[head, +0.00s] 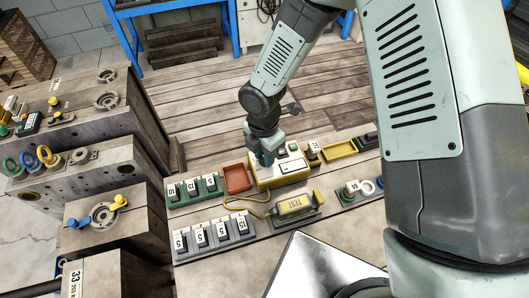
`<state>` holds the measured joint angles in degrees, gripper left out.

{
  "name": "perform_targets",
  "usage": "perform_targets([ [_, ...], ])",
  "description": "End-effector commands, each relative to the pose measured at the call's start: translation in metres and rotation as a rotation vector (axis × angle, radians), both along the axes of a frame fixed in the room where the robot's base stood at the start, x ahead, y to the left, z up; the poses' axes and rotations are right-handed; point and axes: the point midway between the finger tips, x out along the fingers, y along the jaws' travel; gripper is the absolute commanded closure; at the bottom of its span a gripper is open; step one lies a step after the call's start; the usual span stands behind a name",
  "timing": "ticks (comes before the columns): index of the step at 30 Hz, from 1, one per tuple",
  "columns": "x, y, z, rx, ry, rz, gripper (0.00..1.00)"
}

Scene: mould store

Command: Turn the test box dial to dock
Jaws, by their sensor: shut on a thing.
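The test box (285,177) is a yellow box with a pale top, standing on the wooden bench. My gripper (266,160) points down at the left part of its top and is shut on the dial there. The fingers hide the dial, so its pointer and the setting marks cannot be read. A small green patch shows on the box top to the right of the gripper. A yellow unit marked TEST (294,205) lies on a grey holder in front of the box, with a yellow cable looping to its left.
Numbered grey blocks stand in a green rack (195,189) and a front row (213,236). A red tray (237,178) sits left of the box, a yellow tray (339,149) right. Steel moulds (90,160) with coloured rings fill the left. A shiny plate (325,268) lies in front.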

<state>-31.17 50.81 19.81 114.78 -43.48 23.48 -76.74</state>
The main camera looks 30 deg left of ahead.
Motion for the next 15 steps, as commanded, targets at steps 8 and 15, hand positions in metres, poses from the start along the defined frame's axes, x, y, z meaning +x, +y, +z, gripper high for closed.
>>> perform_targets([
  [8,0.0005,0.0002,0.0004,0.001,-0.001,-0.153,1.00],
  [15,0.0007,0.0002,0.0005,0.000,-0.001,-0.373,1.00],
])
